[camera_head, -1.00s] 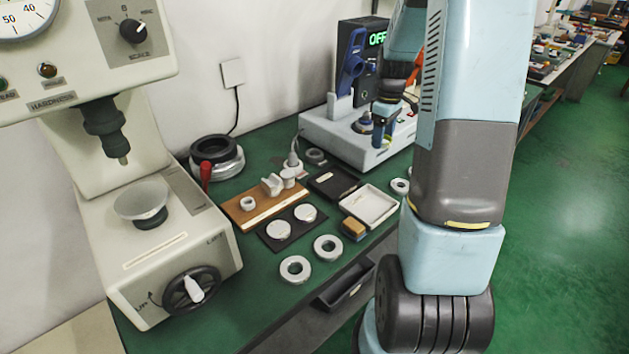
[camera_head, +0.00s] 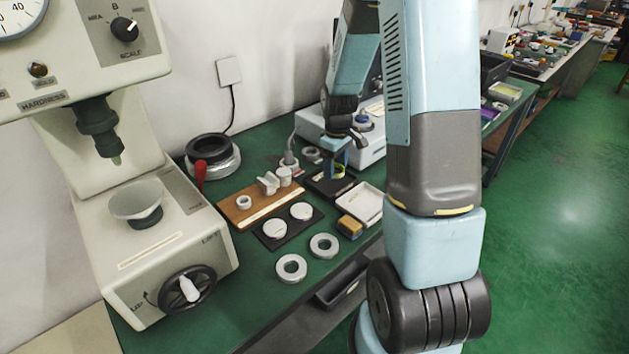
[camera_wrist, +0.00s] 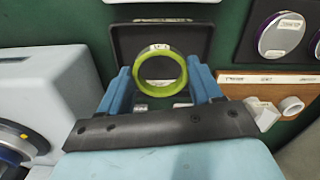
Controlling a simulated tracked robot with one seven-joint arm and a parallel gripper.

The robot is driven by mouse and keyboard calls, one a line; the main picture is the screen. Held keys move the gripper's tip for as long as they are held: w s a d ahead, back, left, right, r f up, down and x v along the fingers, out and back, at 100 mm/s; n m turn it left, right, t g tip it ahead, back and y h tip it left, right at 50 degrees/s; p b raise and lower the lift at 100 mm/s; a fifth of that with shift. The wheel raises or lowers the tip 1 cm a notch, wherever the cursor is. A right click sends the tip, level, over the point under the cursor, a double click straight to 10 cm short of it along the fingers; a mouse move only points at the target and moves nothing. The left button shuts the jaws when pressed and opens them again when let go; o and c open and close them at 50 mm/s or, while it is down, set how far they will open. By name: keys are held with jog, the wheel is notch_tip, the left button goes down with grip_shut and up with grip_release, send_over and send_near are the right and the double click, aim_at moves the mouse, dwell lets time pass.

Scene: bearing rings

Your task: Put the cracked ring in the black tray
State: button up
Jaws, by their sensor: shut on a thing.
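My gripper (camera_head: 338,170) is shut on a yellow-green ring (camera_wrist: 160,91), which sits between its two blue fingers in the wrist view (camera_wrist: 161,75). No crack can be made out on it at this size. The black tray (camera_head: 318,187) lies right under the gripper in the head view. In the wrist view the black tray (camera_wrist: 124,40) is behind the ring, and a small white label shows through the ring's hole. I cannot tell whether the ring touches the tray floor.
A white tray (camera_head: 369,205) and a tan block (camera_head: 350,226) lie beside the black tray. Two grey rings (camera_head: 292,268) lie in front. A dark mat with two discs (camera_head: 301,211) and a wooden board (camera_head: 236,214) are to the left. A hardness tester (camera_head: 185,240) stands far left.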

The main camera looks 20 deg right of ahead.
aim_at(332, 184)
jog(key=shift+a+f, duration=0.45)
jog(key=shift+f, duration=1.55)
jog(key=o, duration=1.1)
jog(key=shift+f, duration=0.1)
